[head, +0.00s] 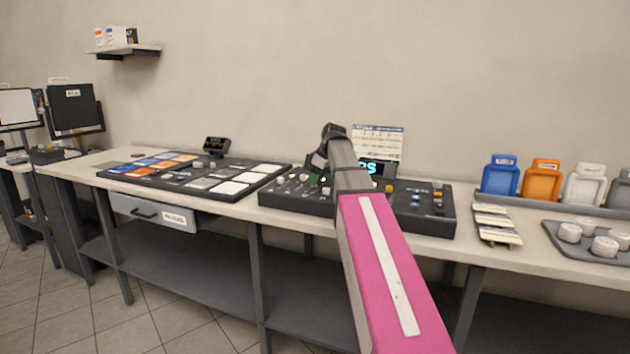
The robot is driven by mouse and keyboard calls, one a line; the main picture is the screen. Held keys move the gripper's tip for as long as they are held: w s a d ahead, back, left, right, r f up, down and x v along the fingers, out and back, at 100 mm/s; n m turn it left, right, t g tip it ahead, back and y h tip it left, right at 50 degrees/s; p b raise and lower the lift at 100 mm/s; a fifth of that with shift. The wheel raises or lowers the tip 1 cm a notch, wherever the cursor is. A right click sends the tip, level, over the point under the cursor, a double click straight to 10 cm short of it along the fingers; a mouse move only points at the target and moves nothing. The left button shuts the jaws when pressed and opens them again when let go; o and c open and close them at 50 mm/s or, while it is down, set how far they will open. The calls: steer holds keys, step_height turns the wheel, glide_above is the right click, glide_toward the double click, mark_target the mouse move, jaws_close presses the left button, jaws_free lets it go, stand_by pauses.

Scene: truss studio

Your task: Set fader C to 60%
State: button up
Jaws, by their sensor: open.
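The dark control console (440,228) lies on the long bench, with small knobs and pale caps on its top. Fader C cannot be told apart from the other controls at this size, and its setting cannot be read. My pink and grey arm crosses in front of the console and hides its middle. My gripper (318,177) is at the far end of the arm, low over the left-middle part of the console. It is small and partly hidden, but open. Whether it touches any control cannot be told.
A small screen (390,168) with cyan characters and a printed sheet (378,136) stand behind the console. A dark board (146,181) of coloured and white tiles lies left. A card stack (492,222) and a tray (566,246) of white pucks lie right. The wall is close behind.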

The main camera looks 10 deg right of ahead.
steer(key=v, duration=1)
steer(key=shift+s, duration=0.2)
